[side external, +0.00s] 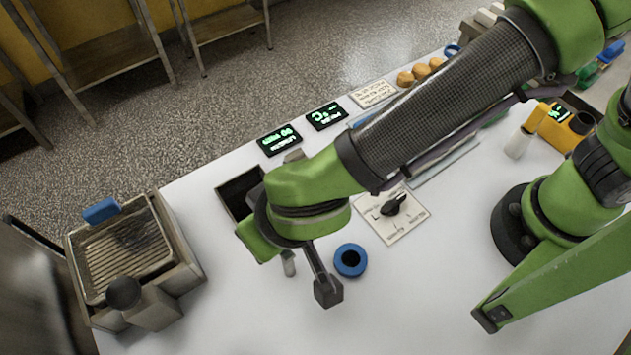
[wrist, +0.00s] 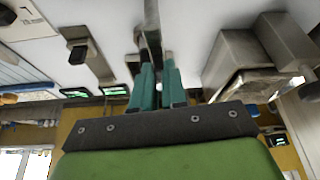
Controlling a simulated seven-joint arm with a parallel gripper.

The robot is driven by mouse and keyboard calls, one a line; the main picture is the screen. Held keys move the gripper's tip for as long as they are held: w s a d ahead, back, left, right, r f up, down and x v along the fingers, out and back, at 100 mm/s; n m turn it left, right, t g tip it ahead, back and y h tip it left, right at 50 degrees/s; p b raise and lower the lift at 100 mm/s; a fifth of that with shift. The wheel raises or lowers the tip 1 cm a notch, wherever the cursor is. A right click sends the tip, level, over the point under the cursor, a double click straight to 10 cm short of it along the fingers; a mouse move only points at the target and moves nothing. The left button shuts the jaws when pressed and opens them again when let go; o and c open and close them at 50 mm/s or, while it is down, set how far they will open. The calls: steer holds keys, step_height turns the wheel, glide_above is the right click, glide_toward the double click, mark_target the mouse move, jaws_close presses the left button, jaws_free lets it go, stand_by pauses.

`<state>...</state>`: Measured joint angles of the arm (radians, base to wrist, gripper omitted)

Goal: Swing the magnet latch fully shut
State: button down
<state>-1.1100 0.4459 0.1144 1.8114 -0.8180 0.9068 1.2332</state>
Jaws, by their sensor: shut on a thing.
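The magnet latch shows in the side view as a dark grey bar (side external: 318,264) with a square block at its near end, low over the white worktop. Its other end runs under my wrist and is hidden there. In the wrist view the grey bar (wrist: 152,32) runs up from between the teal fingers of my gripper (wrist: 158,70), which is shut on it. A grey bracket with a black block (wrist: 78,52) stands apart to the left in the wrist view; I cannot tell whether it belongs to the latch. My fingers are hidden in the side view.
A blue ring (side external: 350,260) and a dial panel (side external: 405,222) lie right of the latch. A metal machine with a ribbed tray (side external: 185,262) stands at left. Two lit displays (side external: 279,141) (side external: 326,116) sit behind my wrist. The front worktop is clear.

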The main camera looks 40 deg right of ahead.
steer(key=shift+d+m+h, duration=0.15)
steer(key=shift+m+h, duration=0.15)
steer(key=shift+m, duration=0.5)
steer(key=c, duration=1.2)
jaws_free()
steer(key=shift+o, duration=0.2)
steer(key=v, duration=1.7)
